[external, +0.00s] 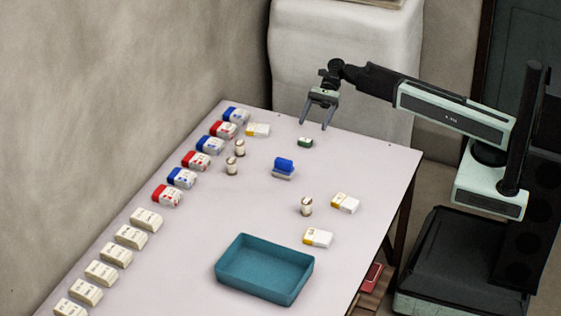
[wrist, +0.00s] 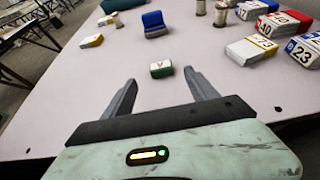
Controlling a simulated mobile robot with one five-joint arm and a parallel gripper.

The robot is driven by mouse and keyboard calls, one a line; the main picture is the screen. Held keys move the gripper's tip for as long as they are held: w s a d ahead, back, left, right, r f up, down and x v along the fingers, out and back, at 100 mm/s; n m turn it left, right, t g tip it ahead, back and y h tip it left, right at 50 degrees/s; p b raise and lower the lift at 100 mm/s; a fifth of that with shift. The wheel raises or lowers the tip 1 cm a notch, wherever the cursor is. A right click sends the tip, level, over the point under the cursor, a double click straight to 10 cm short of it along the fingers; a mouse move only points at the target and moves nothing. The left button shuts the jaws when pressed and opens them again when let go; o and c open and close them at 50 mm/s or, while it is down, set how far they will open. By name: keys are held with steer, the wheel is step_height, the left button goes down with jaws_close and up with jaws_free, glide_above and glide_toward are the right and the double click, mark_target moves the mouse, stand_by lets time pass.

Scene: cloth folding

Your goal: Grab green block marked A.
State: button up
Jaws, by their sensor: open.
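The green block (external: 305,142) is small, with a pale top, and lies on the table near its far end. In the wrist view the green block (wrist: 161,69) sits ahead of my fingertips, roughly centred between them, with a dark mark on its pale top that I cannot read surely. My gripper (external: 316,124) is open and empty above the table's far end, close to the block. In the wrist view my gripper (wrist: 160,80) shows both fingers spread wide, apart from the block.
A blue object on a grey base (external: 284,168) lies near the green block. A yellow-and-white box (external: 258,130) lies to its left. Numbered red and blue boxes line the left edge. A teal tray (external: 239,292) stands at the front. The table around the block is clear.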

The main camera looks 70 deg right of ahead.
mark_target(305, 139)
steer(key=shift+r, duration=0.1)
steer(key=b+x, duration=0.2)
steer(key=x, duration=0.6)
steer(key=shift+b, duration=0.3)
steer(key=shift+r, duration=0.15)
steer(key=shift+d, duration=0.1)
steer(key=c, duration=1.4)
